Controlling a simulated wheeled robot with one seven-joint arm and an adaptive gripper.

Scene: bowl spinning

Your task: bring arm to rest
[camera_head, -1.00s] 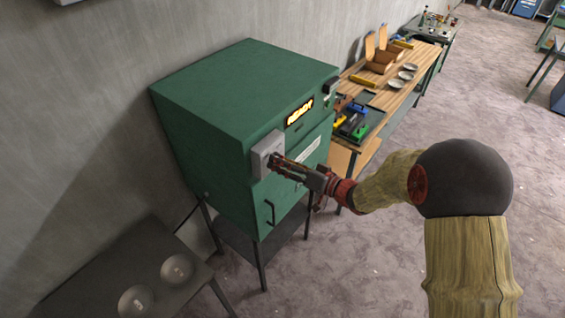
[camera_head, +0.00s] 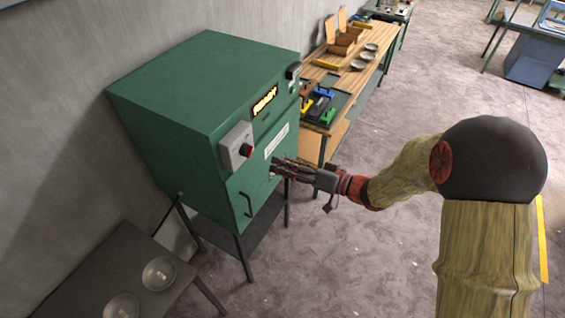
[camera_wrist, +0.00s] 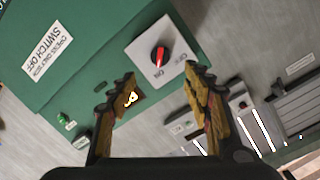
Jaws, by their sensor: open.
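My gripper (camera_head: 281,169) is open and empty in the head view, in front of the green machine (camera_head: 185,85), to the right of its switch box. In the wrist view my gripper (camera_wrist: 160,88) shows two spread fingers with nothing between them. The red knob (camera_wrist: 158,57) sits on a light grey switch plate with "ON" and "OFF" marks, beyond the fingertips and apart from them. The knob (camera_head: 245,151) also shows on the grey box in the head view. My arm reaches in from the right, bent at a dark round elbow.
A dark table (camera_head: 75,290) with two bowls (camera_head: 158,273) stands at the lower left. A wooden bench (camera_head: 345,70) with small dishes, boxes and coloured tools stands behind the machine. A blue cabinet (camera_head: 535,58) is at the upper right. Open floor lies right of the machine.

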